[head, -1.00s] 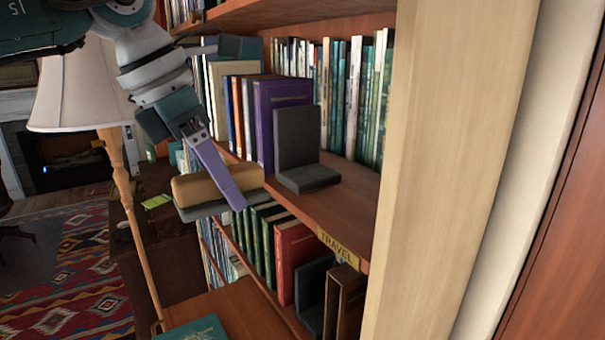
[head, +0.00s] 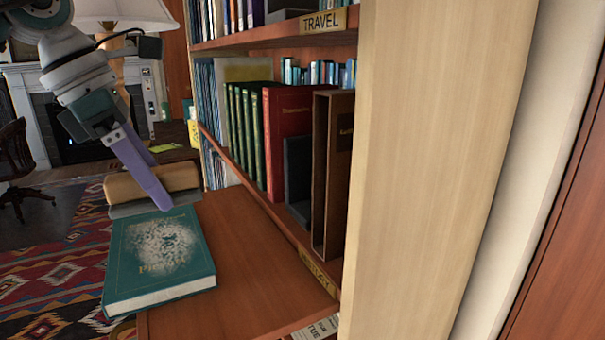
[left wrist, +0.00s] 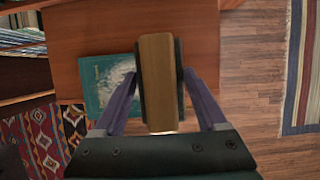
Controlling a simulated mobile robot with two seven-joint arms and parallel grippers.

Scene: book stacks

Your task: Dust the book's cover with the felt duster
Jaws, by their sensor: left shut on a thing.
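A teal book (head: 135,275) lies flat, cover up, on a wooden ledge (head: 235,270). A pale grey dust patch (head: 162,246) covers the middle of its cover. My left gripper (head: 153,190) has purple fingers shut on the felt duster (head: 180,177), a tan wooden block with a dark grey felt underside. The duster is at the book's far edge in the head view; I cannot tell whether it touches. In the left wrist view the duster (left wrist: 157,80) sits between both fingers and hides part of the book (left wrist: 92,92). My right gripper is not in view.
A bookcase with green and red books (head: 288,140), a dark bookend (head: 298,175) and a brown box-like volume (head: 333,175) stands right of the ledge. Its pale side post (head: 440,150) is nearer. A lamp (head: 125,12) stands behind my arm. The ledge right of the book is clear.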

